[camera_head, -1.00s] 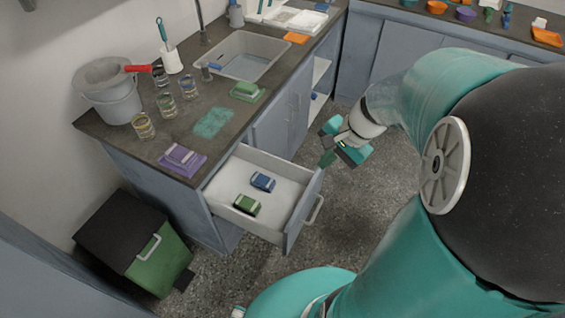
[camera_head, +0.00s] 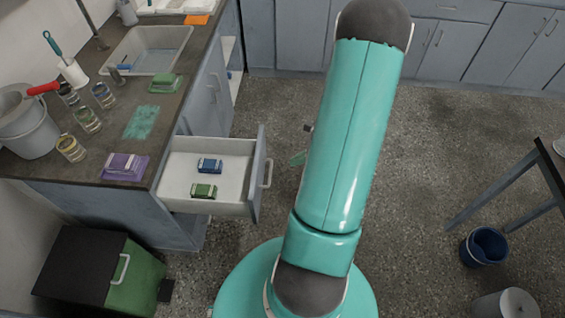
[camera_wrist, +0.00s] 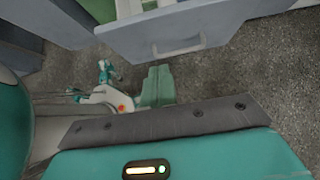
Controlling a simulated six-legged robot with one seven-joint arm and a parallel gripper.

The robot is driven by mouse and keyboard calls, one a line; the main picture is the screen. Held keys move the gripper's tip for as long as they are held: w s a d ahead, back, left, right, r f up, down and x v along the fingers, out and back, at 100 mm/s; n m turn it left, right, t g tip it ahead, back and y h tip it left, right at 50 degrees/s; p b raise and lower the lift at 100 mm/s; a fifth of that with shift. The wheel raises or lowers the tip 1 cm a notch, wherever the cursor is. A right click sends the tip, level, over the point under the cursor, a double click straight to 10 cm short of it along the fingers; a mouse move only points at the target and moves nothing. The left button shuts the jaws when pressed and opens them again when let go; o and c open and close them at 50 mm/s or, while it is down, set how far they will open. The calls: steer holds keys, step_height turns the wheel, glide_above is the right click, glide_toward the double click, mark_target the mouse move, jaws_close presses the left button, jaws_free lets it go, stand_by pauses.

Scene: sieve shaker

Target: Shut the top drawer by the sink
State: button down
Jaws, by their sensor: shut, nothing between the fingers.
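The top drawer (camera_head: 226,208) by the sink (camera_head: 150,50) is pulled out from the counter. Its grey-blue front has a pale handle (camera_head: 268,173). A blue item (camera_head: 209,166) and a green item (camera_head: 203,191) lie apart inside. My gripper (camera_head: 298,159) is mostly hidden behind my arm in the head view; only a green tip shows, to the right of the drawer front. In the wrist view, the green fingers of my gripper (camera_wrist: 156,85) are shut and empty, below the drawer front (camera_wrist: 140,36) in the picture. No contact is visible.
A green bin with a dark lid (camera_head: 137,278) stands below and left of the drawer. A purple item (camera_head: 125,167), glasses and a grey bucket (camera_head: 28,130) are on the counter. A dark blue bucket (camera_head: 484,247) stands right.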

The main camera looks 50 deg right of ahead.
mark_target(258, 172)
steer(key=shift+w+a+f, duration=0.95)
steer(key=shift+w+a, duration=0.1)
steer(key=shift+w, duration=0.3)
steer(key=shift+w+a+f, duration=1)
steer(key=shift+w, duration=0.35)
steer(key=shift+w+a+f, duration=0.95)
steer(key=shift+w+a, duration=0.1)
steer(key=shift+w, duration=0.3)
